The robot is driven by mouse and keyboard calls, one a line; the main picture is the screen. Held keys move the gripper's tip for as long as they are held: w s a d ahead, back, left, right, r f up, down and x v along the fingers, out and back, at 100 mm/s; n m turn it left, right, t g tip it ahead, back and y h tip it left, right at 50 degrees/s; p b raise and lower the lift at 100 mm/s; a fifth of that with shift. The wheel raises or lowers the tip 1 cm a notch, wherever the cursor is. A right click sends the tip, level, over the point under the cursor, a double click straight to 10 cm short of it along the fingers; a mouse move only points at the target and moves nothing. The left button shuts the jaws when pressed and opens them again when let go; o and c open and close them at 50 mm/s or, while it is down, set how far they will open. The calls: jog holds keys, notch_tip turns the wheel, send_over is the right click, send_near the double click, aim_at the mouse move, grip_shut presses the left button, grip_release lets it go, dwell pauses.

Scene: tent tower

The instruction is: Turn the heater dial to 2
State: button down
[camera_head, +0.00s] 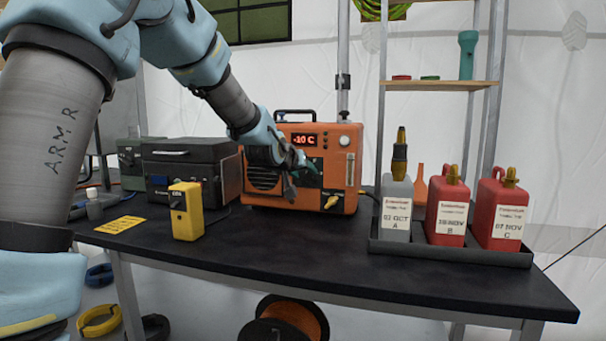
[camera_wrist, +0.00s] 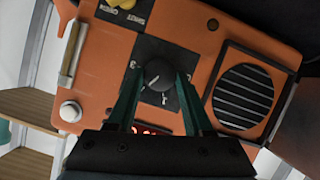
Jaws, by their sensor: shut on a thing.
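The orange heater (camera_head: 352,140) stands on the black table, with a red display (camera_head: 304,139) reading -10 C. Its round dark dial (camera_wrist: 158,74) sits on a black plate with white numerals, seen turned about in the wrist view. A 3 seems to show left of the dial and a 1 below it; a white mark on the dial points toward the lower left of the picture. My gripper (camera_wrist: 157,84) is shut on the dial, one green finger on each side. In the head view my gripper (camera_head: 308,165) is at the heater's front and hides the dial.
A yellow valve knob (camera_head: 332,201) is low on the heater. A yellow box (camera_head: 186,212) and a dark case (camera_head: 185,165) stand left. A tray (camera_head: 450,256) at right holds two red canisters (camera_head: 447,207) and a grey one (camera_head: 396,213). The table front is clear.

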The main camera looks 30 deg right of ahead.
jog(key=shift+f, duration=0.1)
jog(key=shift+c, duration=1.5)
grip_release()
jog(key=v, duration=1.1)
jog(key=shift+p, duration=0.45)
